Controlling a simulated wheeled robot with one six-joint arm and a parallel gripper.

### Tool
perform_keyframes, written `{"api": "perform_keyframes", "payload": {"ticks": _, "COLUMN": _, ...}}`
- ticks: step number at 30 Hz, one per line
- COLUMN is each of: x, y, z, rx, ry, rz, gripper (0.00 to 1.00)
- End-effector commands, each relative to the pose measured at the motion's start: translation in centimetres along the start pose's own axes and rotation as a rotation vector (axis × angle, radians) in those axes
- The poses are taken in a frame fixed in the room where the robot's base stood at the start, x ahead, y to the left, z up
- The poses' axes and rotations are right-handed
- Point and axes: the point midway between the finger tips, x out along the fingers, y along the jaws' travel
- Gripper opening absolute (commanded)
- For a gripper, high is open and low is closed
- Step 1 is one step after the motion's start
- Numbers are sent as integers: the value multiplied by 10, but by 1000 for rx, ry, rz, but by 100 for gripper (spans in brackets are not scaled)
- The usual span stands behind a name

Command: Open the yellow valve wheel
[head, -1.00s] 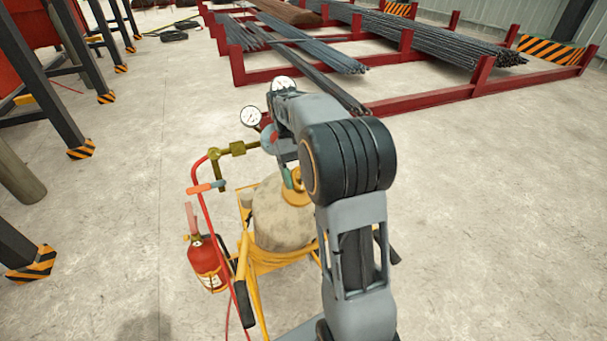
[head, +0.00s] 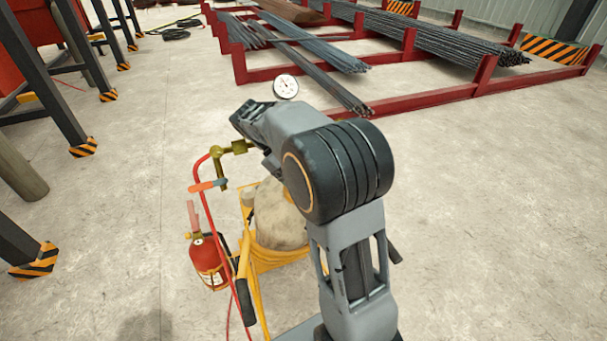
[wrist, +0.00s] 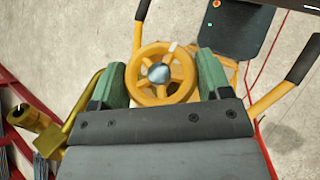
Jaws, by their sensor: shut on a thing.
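The yellow valve wheel (wrist: 162,73) shows in the wrist view, with spokes, a grey hub and a small white mark on its upper rim. The green fingers of my gripper (wrist: 160,80) stand on its left and right sides and are shut on its rim. In the head view my arm hides the wheel and the fingers. The pale gas cylinder (head: 275,215) below it stands upright in a yellow cart (head: 258,268).
A pressure gauge (head: 286,87) and a brass fitting (head: 232,148) with a red hose are close to my arm. A fire extinguisher (head: 208,262) hangs at the cart's left. Red racks with rebar (head: 430,45) stand behind. The floor at right is clear.

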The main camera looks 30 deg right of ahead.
Motion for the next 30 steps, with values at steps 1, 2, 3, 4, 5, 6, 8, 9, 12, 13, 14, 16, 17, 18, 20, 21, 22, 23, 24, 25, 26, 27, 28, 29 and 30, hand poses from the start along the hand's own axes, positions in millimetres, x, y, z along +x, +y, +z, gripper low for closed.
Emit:
{"api": "perform_keyframes", "payload": {"ticks": 1, "x": 2, "y": -1, "z": -1, "rx": -5, "ry": -3, "rz": 3, "gripper": 47}}
{"api": "perform_keyframes", "payload": {"ticks": 2, "x": 2, "y": -1, "z": -1, "rx": -6, "ry": -3, "rz": 5, "gripper": 47}}
{"api": "perform_keyframes", "payload": {"ticks": 3, "x": 2, "y": -1, "z": -1, "rx": -7, "ry": -3, "rz": 7, "gripper": 47}}
{"api": "perform_keyframes", "payload": {"ticks": 4, "x": 2, "y": -1, "z": -1, "rx": -7, "ry": -3, "rz": 7, "gripper": 47}}
{"api": "perform_keyframes", "payload": {"ticks": 5, "x": 2, "y": -1, "z": -1, "rx": -7, "ry": -3, "rz": 8, "gripper": 47}}
{"api": "perform_keyframes", "payload": {"ticks": 6, "x": 2, "y": -1, "z": -1, "rx": -8, "ry": -3, "rz": 8, "gripper": 47}}
{"api": "perform_keyframes", "payload": {"ticks": 8, "x": 2, "y": -1, "z": -1, "rx": -8, "ry": -3, "rz": 8, "gripper": 47}}
{"api": "perform_keyframes", "payload": {"ticks": 9, "x": 2, "y": -1, "z": -1, "rx": -8, "ry": -3, "rz": 8, "gripper": 47}}
{"api": "perform_keyframes", "payload": {"ticks": 12, "x": 2, "y": -1, "z": -1, "rx": -8, "ry": -4, "rz": 8, "gripper": 47}}
{"api": "perform_keyframes", "payload": {"ticks": 13, "x": 2, "y": -1, "z": -1, "rx": -9, "ry": -4, "rz": 8, "gripper": 47}}
{"api": "perform_keyframes", "payload": {"ticks": 14, "x": 2, "y": -1, "z": -1, "rx": -9, "ry": -4, "rz": 7, "gripper": 47}}
{"api": "perform_keyframes", "payload": {"ticks": 16, "x": 2, "y": -1, "z": -1, "rx": -8, "ry": -3, "rz": 7, "gripper": 78}}
{"api": "perform_keyframes", "payload": {"ticks": 17, "x": 2, "y": -1, "z": -1, "rx": -8, "ry": -3, "rz": 8, "gripper": 80}}
{"api": "perform_keyframes", "payload": {"ticks": 18, "x": 1, "y": -1, "z": -1, "rx": -7, "ry": -3, "rz": 8, "gripper": 84}}
{"api": "perform_keyframes", "payload": {"ticks": 20, "x": 1, "y": -1, "z": -1, "rx": -7, "ry": -2, "rz": 8, "gripper": 90}}
{"api": "perform_keyframes", "payload": {"ticks": 21, "x": 1, "y": -1, "z": -1, "rx": -7, "ry": -2, "rz": 8, "gripper": 94}}
{"api": "perform_keyframes", "payload": {"ticks": 22, "x": 1, "y": -1, "z": -1, "rx": -6, "ry": -2, "rz": 8, "gripper": 96}}
{"api": "perform_keyframes", "payload": {"ticks": 23, "x": 1, "y": -1, "z": -1, "rx": -6, "ry": -2, "rz": 8, "gripper": 96}}
{"api": "perform_keyframes", "payload": {"ticks": 24, "x": 1, "y": -1, "z": -1, "rx": -6, "ry": -2, "rz": 8, "gripper": 96}}
{"api": "perform_keyframes", "payload": {"ticks": 25, "x": 1, "y": -1, "z": 0, "rx": -6, "ry": -2, "rz": 8, "gripper": 96}}
{"api": "perform_keyframes", "payload": {"ticks": 26, "x": 1, "y": -1, "z": 0, "rx": -6, "ry": -2, "rz": 8, "gripper": 96}}
{"api": "perform_keyframes", "payload": {"ticks": 27, "x": 0, "y": -1, "z": 0, "rx": -5, "ry": -1, "rz": 8, "gripper": 96}}
{"api": "perform_keyframes", "payload": {"ticks": 28, "x": 0, "y": 0, "z": 0, "rx": -5, "ry": -1, "rz": 8, "gripper": 96}}
{"api": "perform_keyframes", "payload": {"ticks": 29, "x": 0, "y": 0, "z": 0, "rx": -5, "ry": -1, "rz": 8, "gripper": 96}}
{"api": "perform_keyframes", "payload": {"ticks": 30, "x": 0, "y": 0, "z": 0, "rx": -5, "ry": -1, "rz": 8, "gripper": 96}}
